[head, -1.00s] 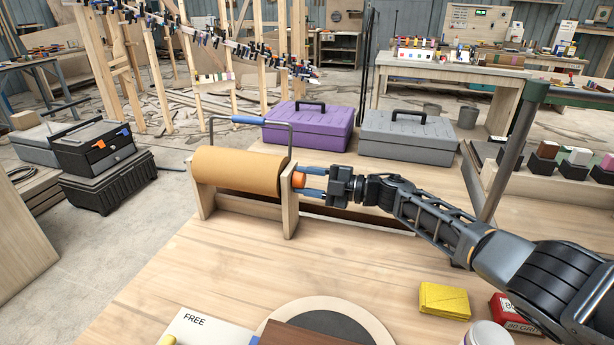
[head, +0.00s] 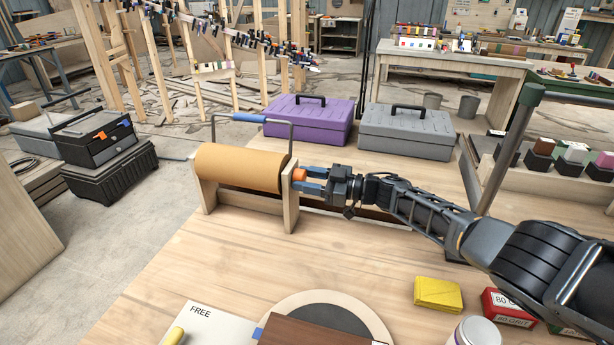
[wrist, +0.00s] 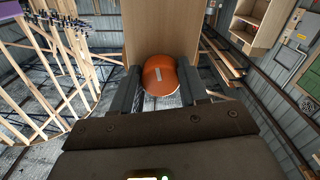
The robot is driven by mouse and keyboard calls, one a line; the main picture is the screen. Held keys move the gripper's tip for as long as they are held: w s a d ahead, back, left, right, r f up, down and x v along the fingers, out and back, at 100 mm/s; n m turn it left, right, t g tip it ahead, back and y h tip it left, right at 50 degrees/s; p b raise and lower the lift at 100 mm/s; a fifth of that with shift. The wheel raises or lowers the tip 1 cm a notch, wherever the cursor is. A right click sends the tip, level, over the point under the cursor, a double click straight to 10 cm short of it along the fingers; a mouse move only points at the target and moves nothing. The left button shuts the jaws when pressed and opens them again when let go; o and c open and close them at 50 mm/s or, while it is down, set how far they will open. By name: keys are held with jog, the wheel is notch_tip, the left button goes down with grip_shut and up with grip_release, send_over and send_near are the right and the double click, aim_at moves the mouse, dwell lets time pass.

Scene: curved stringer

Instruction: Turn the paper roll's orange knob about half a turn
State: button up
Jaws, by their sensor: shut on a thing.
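The brown paper roll (head: 238,168) sits in a wooden stand (head: 290,200) on the workbench, in the middle of the head view. Its orange knob (head: 299,174) sticks out from the right end of the stand. The wooden end panel (wrist: 162,28) is just behind the knob.
A bar with a blue grip (head: 249,117) arches over the roll. Purple (head: 300,121) and grey (head: 405,134) toolboxes stand behind. A green-grey post (head: 505,150) rises near my arm.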

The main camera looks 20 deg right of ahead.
jog(key=shift+m, duration=1.1)
jog(key=shift+f, duration=0.1)
jog(key=o, duration=1.1)
jog(key=shift+c, duration=0.2)
jog(key=shift+p, duration=0.3)
jog(key=v, duration=0.7)
jog(key=shift+s+d+p, duration=0.25)
jog(key=shift+p, duration=0.05)
